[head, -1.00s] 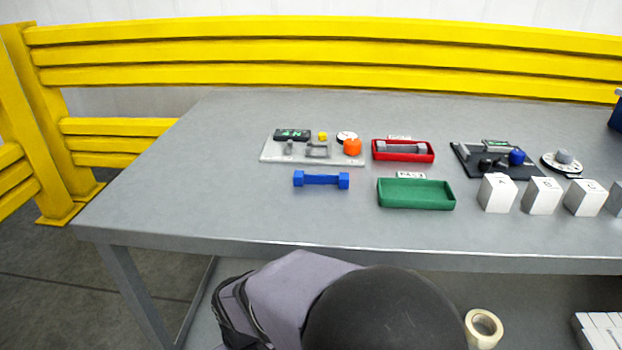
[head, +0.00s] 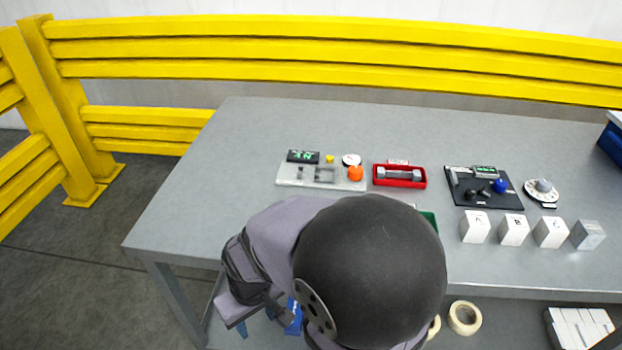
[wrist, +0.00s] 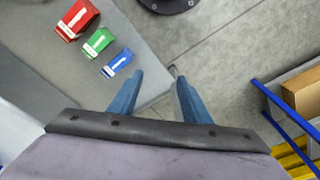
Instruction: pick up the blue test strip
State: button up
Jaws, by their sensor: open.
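The blue test strip does not show in either view now. A second ago it lay on the grey table in front of the pale fixture plate; my arm covers that spot in the head view. My gripper (wrist: 158,76) is open and empty in the wrist view, its two blue fingers apart. Between the fingers show the edge of a grey surface and the floor. In the head view my gripper is low, at the front of the table, mostly behind my arm.
The green tray (head: 430,217) is mostly hidden. White lettered blocks (head: 475,228) and a dark fixture (head: 484,199) stand at right. Red (wrist: 76,18), green (wrist: 98,42) and blue (wrist: 117,62) bins show below.

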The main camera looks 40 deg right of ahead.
jog(key=w+d+r+m+p, duration=0.3)
jog(key=r+p, duration=0.7)
jog(key=w+d+r+m+p, duration=0.2)
jog(key=w+r+m+p, duration=0.15)
jog(key=r+p, duration=0.6)
jog(key=w+d+m+y, duration=0.1)
jog(key=d+m, duration=0.5)
jog(key=w+d+m+t+y, duration=0.1)
jog(key=d+m, duration=0.6)
jog(key=d+m+t+y, duration=0.1)
jog(key=d+m, duration=0.6)
jog(key=shift+w+d+f+m, duration=0.25)
jog(key=shift+w+f, duration=0.05)
jog(key=shift+w, duration=0.1)
jog(key=shift+w+p+x, duration=0.15)
jog(key=shift+p+x, duration=0.65)
jog(key=shift+x, duration=1.05)
jog(key=shift+w+p+x, duration=0.15)
jog(key=shift+p+x, duration=0.6)
jog(key=shift+x, duration=1.1)
jog(key=shift+a+r, duration=0.15)
jog(key=shift+c, duration=0.4)
grip_shut()
